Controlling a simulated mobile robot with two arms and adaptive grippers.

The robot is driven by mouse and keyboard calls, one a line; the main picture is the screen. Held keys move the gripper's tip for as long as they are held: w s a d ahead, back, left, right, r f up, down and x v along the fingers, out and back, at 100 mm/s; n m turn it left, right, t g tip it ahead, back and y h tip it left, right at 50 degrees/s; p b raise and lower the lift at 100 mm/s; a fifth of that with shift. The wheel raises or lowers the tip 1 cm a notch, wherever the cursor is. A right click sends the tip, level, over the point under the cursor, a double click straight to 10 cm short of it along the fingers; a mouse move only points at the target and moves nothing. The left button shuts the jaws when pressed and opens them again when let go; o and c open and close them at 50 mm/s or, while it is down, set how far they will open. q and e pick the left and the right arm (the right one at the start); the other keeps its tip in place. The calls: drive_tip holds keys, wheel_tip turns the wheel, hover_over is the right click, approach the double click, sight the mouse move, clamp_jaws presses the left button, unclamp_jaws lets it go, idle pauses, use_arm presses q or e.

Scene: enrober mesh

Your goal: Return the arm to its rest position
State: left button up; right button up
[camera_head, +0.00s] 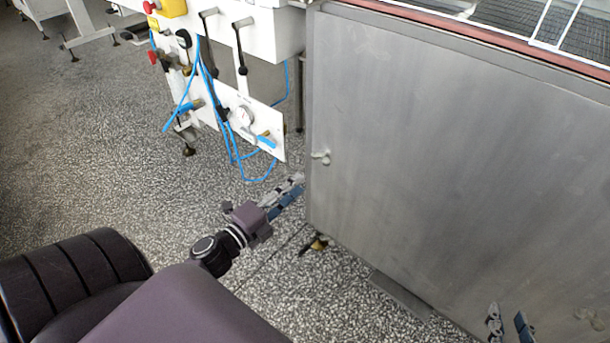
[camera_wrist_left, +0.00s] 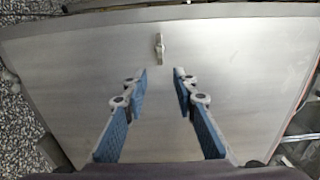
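My left gripper (camera_head: 294,189) is in the middle of the head view, in front of the left edge of the steel cabinet (camera_head: 450,160). My right gripper (camera_head: 509,325) shows only as two separate fingertips at the bottom right edge of the head view, in front of the cabinet. They are apart with nothing seen between them; the rest of it is out of frame.
A small latch (camera_head: 321,157) sticks out of the cabinet near its left edge. Left of it, a white machine panel (camera_head: 245,118) carries a gauge, levers and loose blue hoses (camera_head: 229,130). A mesh belt (camera_head: 510,15) tops the cabinet. Speckled floor (camera_head: 90,150) at left is clear.

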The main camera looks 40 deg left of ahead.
use_arm(q)
drive_tip(key=shift+s, duration=0.5)
